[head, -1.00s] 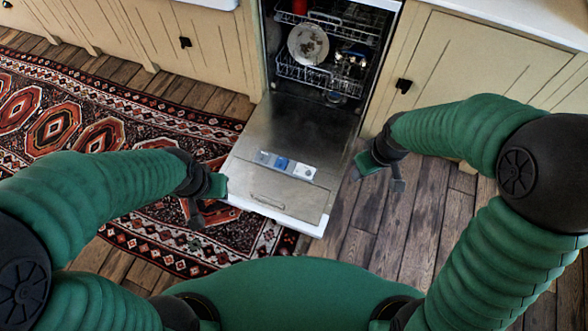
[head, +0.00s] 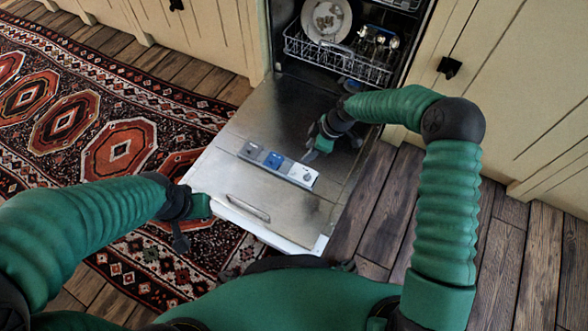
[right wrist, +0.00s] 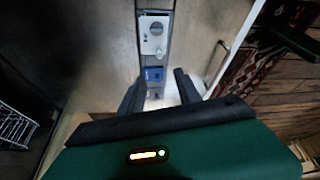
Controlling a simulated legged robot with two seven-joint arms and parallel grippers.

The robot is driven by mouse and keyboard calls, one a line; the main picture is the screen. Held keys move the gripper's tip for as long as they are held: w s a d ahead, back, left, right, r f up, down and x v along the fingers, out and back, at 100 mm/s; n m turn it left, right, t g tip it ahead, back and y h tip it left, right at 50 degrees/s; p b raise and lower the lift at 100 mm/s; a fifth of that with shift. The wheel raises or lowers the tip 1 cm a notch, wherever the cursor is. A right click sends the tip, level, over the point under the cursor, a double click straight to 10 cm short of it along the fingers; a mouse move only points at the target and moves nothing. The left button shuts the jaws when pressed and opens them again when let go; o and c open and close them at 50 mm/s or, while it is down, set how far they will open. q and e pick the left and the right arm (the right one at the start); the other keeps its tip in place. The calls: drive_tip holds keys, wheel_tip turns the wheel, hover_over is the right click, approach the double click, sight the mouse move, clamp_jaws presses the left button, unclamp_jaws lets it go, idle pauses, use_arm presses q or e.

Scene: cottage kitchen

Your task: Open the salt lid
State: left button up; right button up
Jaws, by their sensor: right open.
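The open dishwasher door (head: 225,165) lies flat, inner side up. A dispenser strip on it has a grey lid (head: 251,151), a blue lid (head: 273,160) and a white lid with a round dial (head: 303,175). I cannot tell which one is the salt lid. My right gripper (head: 332,146) is open and empty above the door, just beyond the white end.
The lower rack (head: 345,60) with a dirty plate (head: 326,18) stands in the dishwasher. A bar handle (head: 247,208) is near the door's front edge. A patterned rug (head: 60,125) lies left; bare wood floor (head: 385,210) and cabinets (head: 520,110) are right.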

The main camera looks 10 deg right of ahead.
drive_tip(key=b+x, duration=0.2)
drive_tip(key=x, duration=0.2)
drive_tip(key=b+x, duration=0.3)
drive_tip(key=x, duration=0.1)
drive_tip(key=b+x, duration=0.2)
drive_tip(key=x, duration=0.3)
drive_tip(key=shift+d+f, duration=0.2)
drive_tip(key=shift+d, duration=0.15)
drive_tip(key=shift+w+a+f+b, duration=0.1)
drive_tip(key=shift+a+f+b, duration=0.2)
drive_tip(key=shift+b, duration=0.15)
drive_tip(key=shift+d+r, duration=0.1)
drive_tip(key=shift+c, duration=0.2)
clamp_jaws()
